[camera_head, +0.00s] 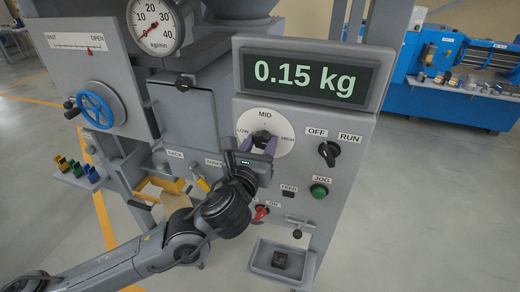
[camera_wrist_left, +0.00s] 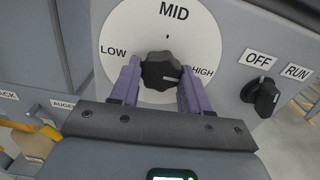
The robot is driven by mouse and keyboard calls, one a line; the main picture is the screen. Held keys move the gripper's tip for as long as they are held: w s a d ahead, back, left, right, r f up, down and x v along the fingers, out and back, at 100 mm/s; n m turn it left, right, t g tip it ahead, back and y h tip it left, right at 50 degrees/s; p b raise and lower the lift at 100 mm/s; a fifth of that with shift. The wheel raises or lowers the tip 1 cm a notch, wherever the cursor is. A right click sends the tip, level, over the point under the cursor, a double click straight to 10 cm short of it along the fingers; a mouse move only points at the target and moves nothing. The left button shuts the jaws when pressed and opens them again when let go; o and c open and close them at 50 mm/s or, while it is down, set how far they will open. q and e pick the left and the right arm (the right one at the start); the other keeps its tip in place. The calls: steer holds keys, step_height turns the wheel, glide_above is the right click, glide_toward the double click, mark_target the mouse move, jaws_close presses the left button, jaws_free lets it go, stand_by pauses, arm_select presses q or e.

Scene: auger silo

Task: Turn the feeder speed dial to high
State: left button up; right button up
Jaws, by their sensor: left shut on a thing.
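The feeder speed dial is a black knob (camera_head: 262,139) on a round white plate (camera_head: 276,121) marked LOW, MID and HIGH, on the grey panel below the weight display. My left gripper (camera_head: 261,143) is at the dial, its two purple fingers on either side of the knob and shut on it. In the left wrist view the knob (camera_wrist_left: 160,66) sits between the fingertips. A light mark on the knob lies on its right side, towards the HIGH label. My right gripper is not in view.
The display (camera_head: 309,79) reads 0.15 kg. An OFF/RUN switch (camera_head: 328,153) and a green JOG button (camera_head: 319,190) are to the right of the dial. A red switch (camera_head: 261,213) is below. A blue handwheel (camera_head: 96,106) stands at the left.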

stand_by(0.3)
arm_select(q)
steer(key=o, duration=1.1)
steer(key=shift+c, duration=0.2)
steer(key=shift+s, duration=0.1)
steer(key=b+v, duration=0.2)
steer(key=v, duration=0.8)
steer(key=shift+s+a, duration=0.2)
steer(key=shift+s, duration=0.05)
